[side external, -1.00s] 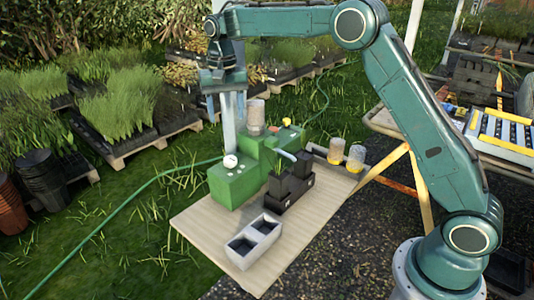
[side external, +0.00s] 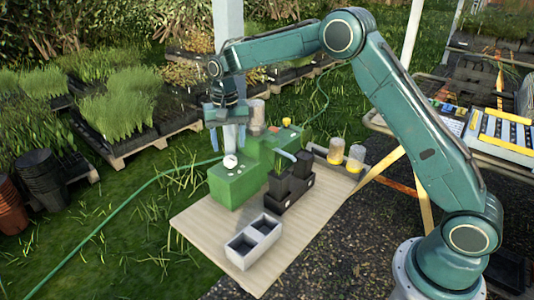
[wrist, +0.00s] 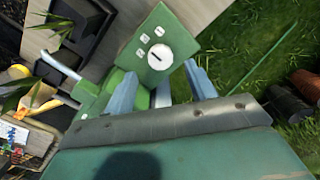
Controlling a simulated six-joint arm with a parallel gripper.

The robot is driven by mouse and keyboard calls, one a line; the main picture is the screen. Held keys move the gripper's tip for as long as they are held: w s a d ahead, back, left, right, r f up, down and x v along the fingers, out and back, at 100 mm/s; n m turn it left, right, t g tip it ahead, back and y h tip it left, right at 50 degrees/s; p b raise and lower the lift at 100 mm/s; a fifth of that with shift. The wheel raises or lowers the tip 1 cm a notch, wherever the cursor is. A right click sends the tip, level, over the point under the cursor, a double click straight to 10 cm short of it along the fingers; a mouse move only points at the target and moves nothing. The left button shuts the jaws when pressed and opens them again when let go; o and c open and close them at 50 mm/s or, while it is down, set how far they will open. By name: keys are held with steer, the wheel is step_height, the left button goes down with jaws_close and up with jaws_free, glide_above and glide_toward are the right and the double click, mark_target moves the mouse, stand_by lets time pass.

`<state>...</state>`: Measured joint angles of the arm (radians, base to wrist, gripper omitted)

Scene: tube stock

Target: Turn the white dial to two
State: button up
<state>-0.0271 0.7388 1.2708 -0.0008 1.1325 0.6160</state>
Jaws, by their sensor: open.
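The white dial (side external: 230,161) sits on the sloped face of a green machine (side external: 238,186). In the wrist view the dial (wrist: 158,54) is round with a short dark mark across its middle. Small white labels (wrist: 144,38) lie on the green panel beside it; their figures are too small to read. My gripper (side external: 227,148) is above the dial, pointing down.
A clear cylinder (side external: 257,113) and an orange button (side external: 286,122) are on the green machine, close to my gripper. Black pots (side external: 290,178) stand to its right. A grey two-cell tray (side external: 254,241) lies in front on the board (side external: 208,232), whose front part is mostly clear.

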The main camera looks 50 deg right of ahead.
mark_target(230, 159)
steer(key=shift+f, duration=2.5)
steer(key=c, duration=1)
steer(key=shift+n, duration=0.5)
steer(key=n, duration=0.3)
steer(key=shift+n, duration=2.5)
